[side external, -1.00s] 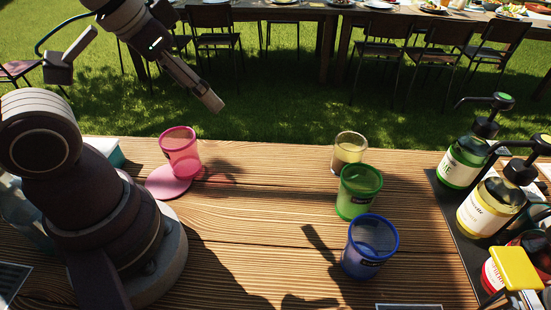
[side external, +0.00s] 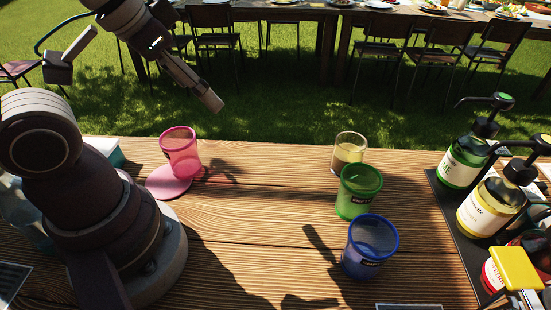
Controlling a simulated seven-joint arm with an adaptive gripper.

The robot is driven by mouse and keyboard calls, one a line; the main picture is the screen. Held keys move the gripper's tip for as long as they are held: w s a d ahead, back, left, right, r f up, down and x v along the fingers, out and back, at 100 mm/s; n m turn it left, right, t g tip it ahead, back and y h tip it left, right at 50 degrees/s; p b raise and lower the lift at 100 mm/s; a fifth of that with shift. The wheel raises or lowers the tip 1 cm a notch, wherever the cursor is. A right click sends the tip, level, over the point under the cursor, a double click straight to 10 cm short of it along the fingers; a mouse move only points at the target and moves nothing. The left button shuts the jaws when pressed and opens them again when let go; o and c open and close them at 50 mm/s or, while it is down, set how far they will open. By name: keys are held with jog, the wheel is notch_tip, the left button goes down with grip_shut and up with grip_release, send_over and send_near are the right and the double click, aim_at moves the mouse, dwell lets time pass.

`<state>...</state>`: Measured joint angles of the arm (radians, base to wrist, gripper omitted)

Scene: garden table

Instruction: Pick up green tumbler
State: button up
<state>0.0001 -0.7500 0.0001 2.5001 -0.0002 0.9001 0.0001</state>
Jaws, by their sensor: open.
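The green tumbler (side external: 357,194) stands upright on the wooden table, right of centre. My gripper (side external: 212,100) is raised at the upper left, above and beyond the pink tumbler, well away from the green one. It is open and empty, though its fingers are seen edge-on.
Green (side external: 462,163) and yellow (side external: 489,207) pump bottles stand on a dark tray (side external: 447,211) at the right. The table's middle (side external: 265,190) is clear. A dining table with chairs (side external: 213,32) stands behind on grass.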

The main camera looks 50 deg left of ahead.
jog(key=o, duration=0.4)
jog(key=shift+w, duration=0.1)
jog(key=m+g+h, duration=0.2)
jog(key=m+h, duration=0.1)
jog(key=m, duration=0.6)
send_over(363, 191)
jog(key=s+a, duration=0.2)
jog(key=s, duration=0.3)
jog(key=f, duration=0.8)
jog(key=shift+s+d+f, duration=0.15)
jog(key=shift+d+f, duration=0.05)
jog(key=shift+f, duration=0.1)
jog(key=x, duration=1)
jog(key=shift+a+f, duration=0.1)
jog(key=shift+f, duration=0.05)
